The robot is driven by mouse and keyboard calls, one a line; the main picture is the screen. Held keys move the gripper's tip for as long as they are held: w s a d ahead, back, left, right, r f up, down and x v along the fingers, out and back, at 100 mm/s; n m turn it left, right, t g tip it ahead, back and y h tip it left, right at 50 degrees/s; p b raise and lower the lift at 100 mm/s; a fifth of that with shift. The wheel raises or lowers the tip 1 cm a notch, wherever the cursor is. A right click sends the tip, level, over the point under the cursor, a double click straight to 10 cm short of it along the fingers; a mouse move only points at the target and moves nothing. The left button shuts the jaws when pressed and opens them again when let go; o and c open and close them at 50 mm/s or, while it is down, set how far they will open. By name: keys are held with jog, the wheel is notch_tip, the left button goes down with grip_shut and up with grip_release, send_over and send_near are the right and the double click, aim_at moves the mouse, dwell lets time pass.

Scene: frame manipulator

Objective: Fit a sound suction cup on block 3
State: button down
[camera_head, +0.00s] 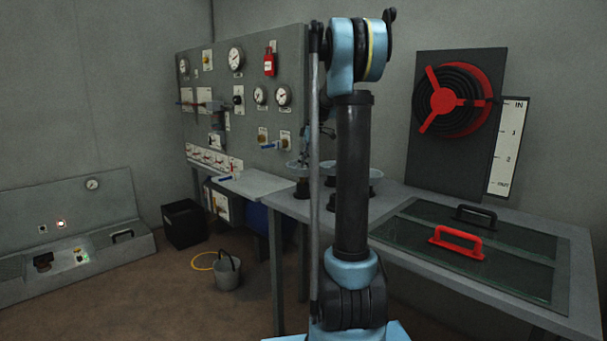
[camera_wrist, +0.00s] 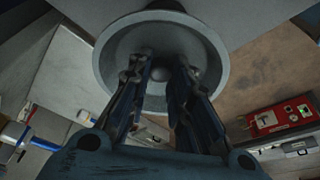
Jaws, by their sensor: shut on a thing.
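A round grey suction cup (camera_wrist: 112,62) with a raised middle fills the top centre of the wrist view. My gripper (camera_wrist: 163,68) is shut on its central part, one dark finger on each side. The fingertips cover part of the centre. In the head view my gripper (camera_head: 307,146) is small and partly hidden behind my arm, above the bench's left end. I cannot tell from these views which part is block 3, nor whether any cup is damaged.
A grey gauge panel (camera_head: 215,115) with valves and levers stands at the back left. The bench (camera_head: 400,205) carries a dark glass cover with a red handle (camera_head: 456,242). A black bin (camera_head: 184,224) and a bucket (camera_head: 228,274) stand on the floor.

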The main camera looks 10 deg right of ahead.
notch_tip(320, 180, up, 11)
dwell(1.2)
dwell(0.3)
